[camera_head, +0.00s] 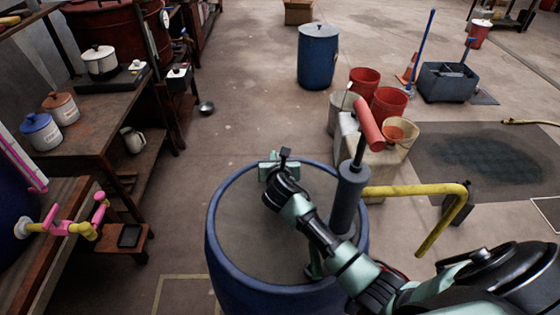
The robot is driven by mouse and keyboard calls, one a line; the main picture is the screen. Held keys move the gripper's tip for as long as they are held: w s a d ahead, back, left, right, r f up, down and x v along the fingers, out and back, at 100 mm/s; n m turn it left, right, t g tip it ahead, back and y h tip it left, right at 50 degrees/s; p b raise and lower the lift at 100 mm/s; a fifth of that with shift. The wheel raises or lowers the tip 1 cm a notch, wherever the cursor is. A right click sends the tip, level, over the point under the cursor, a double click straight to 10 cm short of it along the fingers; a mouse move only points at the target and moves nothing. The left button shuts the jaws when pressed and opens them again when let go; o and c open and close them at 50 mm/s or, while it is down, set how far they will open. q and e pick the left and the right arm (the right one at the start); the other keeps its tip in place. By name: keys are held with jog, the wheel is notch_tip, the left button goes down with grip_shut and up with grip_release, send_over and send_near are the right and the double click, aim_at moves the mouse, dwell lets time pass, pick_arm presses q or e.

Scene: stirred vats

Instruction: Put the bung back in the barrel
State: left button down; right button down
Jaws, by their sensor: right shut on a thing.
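A large blue barrel (222,262) stands upright in the foreground, with a plain grey-brown surface inside its rim. My right arm reaches in from the lower right across it. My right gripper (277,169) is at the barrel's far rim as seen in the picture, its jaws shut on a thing. That thing is mostly hidden by the gripper, and I cannot make out its shape or whether it touches the barrel. I cannot pick out the bung anywhere else. My left gripper is not in view.
A grey cylinder (350,193) with a red-topped rod and a yellow bent pipe (420,190) stand at the barrel's right. Red buckets (389,103) are behind. A wooden bench (90,120) with pots is at left. A blue drum (317,60) stands farther back. The central floor is clear.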

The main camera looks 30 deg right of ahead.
jog(key=shift+r, duration=0.1)
jog(key=shift+s+a, duration=0.1)
jog(key=c, duration=1.8)
grip_release()
jog(key=shift+f, duration=0.25)
jog(key=o, duration=0.4)
jog(key=shift+o, duration=0.2)
jog(key=shift+r, duration=0.15)
